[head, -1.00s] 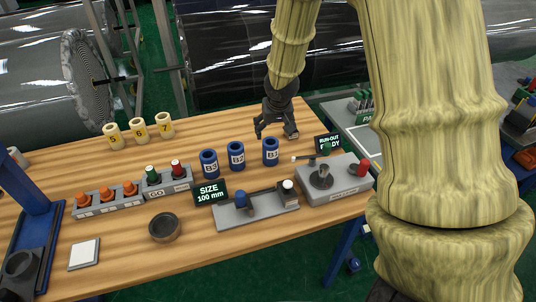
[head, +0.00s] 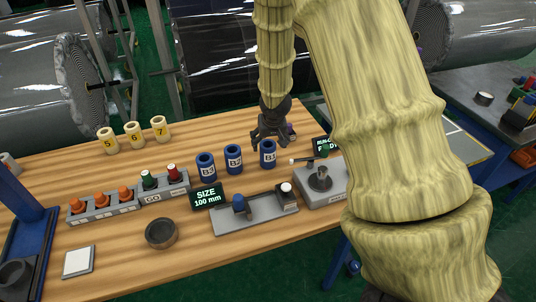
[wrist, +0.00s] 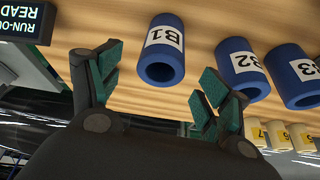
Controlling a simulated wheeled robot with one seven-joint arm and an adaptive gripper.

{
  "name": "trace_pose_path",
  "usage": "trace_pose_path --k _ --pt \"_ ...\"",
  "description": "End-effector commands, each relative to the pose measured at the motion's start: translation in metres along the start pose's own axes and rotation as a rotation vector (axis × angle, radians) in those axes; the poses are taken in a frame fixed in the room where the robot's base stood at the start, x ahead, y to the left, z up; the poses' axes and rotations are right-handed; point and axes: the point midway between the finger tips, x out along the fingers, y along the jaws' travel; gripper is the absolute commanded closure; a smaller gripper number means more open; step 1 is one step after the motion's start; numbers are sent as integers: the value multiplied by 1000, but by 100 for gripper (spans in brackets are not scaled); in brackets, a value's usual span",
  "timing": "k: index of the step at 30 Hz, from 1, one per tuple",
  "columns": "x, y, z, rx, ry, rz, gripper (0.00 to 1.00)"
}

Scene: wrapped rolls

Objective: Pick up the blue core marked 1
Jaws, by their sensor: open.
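The blue core marked B1 (head: 268,154) stands upright on the wooden table, at the right end of a row of blue cores. In the wrist view the core B1 (wrist: 162,60) shows upside down, ahead of the gap between my fingers. My gripper (head: 270,138) is just behind B1 in the head view, low over the table. In the wrist view my gripper (wrist: 160,88) is open and empty, with green finger pads on either side. I cannot tell whether any finger touches the core.
Blue cores B2 (head: 233,158) and B3 (head: 206,167) stand left of B1. Yellow cores (head: 134,135) stand at the back left. A dark display (head: 324,146) and a grey fixture (head: 322,182) stand right of B1. A size sign (head: 207,196) is in front.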

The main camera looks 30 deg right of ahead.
Motion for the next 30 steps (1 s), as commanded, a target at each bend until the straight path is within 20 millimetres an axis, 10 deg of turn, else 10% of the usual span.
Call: trace_pose_path --k 30 --pt "52 -2 1 -1 0 0 22"
